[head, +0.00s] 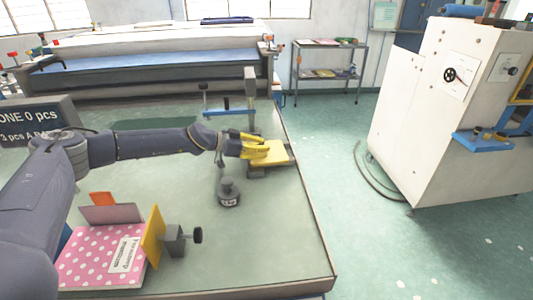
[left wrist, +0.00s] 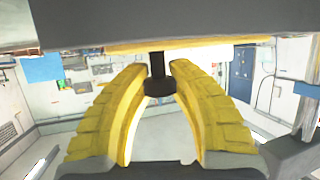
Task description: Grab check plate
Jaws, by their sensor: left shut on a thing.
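My left gripper (head: 264,146) reaches in from the left to a small stand with a grey post (head: 251,100) and a flat yellow plate (head: 275,154), near the table's right edge. Its yellow fingers are closed in at the plate. The left wrist view shows the fingertips (left wrist: 158,84) closed around a dark knob (left wrist: 160,88) on a short stem, under a large grey piece with a yellow edge (left wrist: 100,50). I cannot tell whether this yellow edge is the same plate. My right gripper is out of view.
An upright yellow plate with a grey block (head: 174,241) and black knob stands beside a pink dotted board (head: 95,262) at front left. A dark round weight (head: 229,192) sits on the green table (head: 280,235). A white machine (head: 445,110) stands across the aisle.

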